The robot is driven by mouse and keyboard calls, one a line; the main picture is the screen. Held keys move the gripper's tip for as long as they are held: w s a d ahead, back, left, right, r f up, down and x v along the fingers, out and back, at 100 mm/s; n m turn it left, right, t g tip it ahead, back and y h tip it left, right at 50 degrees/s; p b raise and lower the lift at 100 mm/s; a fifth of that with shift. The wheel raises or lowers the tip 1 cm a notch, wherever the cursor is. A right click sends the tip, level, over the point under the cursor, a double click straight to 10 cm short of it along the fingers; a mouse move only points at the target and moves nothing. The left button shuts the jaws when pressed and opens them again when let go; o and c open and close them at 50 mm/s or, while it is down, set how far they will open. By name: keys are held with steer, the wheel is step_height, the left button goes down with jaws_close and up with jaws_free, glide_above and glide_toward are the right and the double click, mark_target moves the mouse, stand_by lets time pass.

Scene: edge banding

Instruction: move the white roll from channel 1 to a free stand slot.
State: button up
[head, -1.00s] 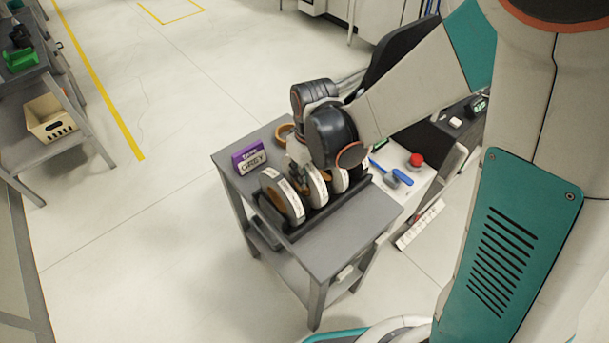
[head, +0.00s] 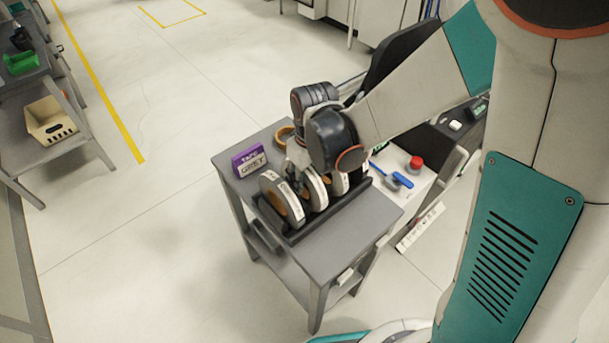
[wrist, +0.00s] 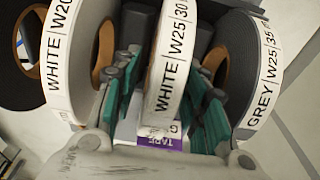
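The white roll labelled WHITE W25 30 (wrist: 166,70) stands upright between my gripper's fingers in the wrist view. My gripper (wrist: 163,105) is open, with teal pads on both sides of this roll and narrow gaps showing. In the head view my gripper (head: 299,166) is low over the rolls, partly hidden by my wrist. The dark stand (head: 328,212) on the grey table holds a row of upright rolls. A WHITE W20 roll (wrist: 62,60) is on the left and a GREY W25 35 roll (wrist: 262,75) on the right in the wrist view. Free slots cannot be made out.
A purple tape box (head: 249,160) and a brown tape ring (head: 284,134) lie on the grey table (head: 345,240) behind the rolls. A red button (head: 416,162) and a blue-handled tool (head: 397,180) are to the right. The front of the table is clear.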

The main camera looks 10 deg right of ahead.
steer(key=r+p, duration=0.3)
steer(key=r, duration=0.1)
steer(key=r+p, duration=0.3)
steer(key=r, duration=0.1)
steer(key=s+r+p, duration=0.1)
steer(key=r+p, duration=0.2)
steer(key=r, duration=0.1)
steer(key=shift+s+d+r, duration=0.1)
steer(key=shift+d+r, duration=0.1)
steer(key=shift+d, duration=0.2)
steer(key=shift+d+f, duration=0.1)
steer(key=shift+d, duration=0.05)
steer(key=d+r+m+b, duration=0.1)
steer(key=d+m+b, duration=0.1)
steer(key=d, duration=0.4)
steer(key=s+d+r+m+t+b, duration=0.3)
steer(key=s+d+r+t, duration=0.3)
steer(key=s, duration=0.5)
step_height(320, 180, up, 3)
steer(key=shift+s+d+f+m+h+b, duration=0.1)
steer(key=shift+s+d+m+h+b, duration=0.25)
steer(key=shift+d+m, duration=0.4)
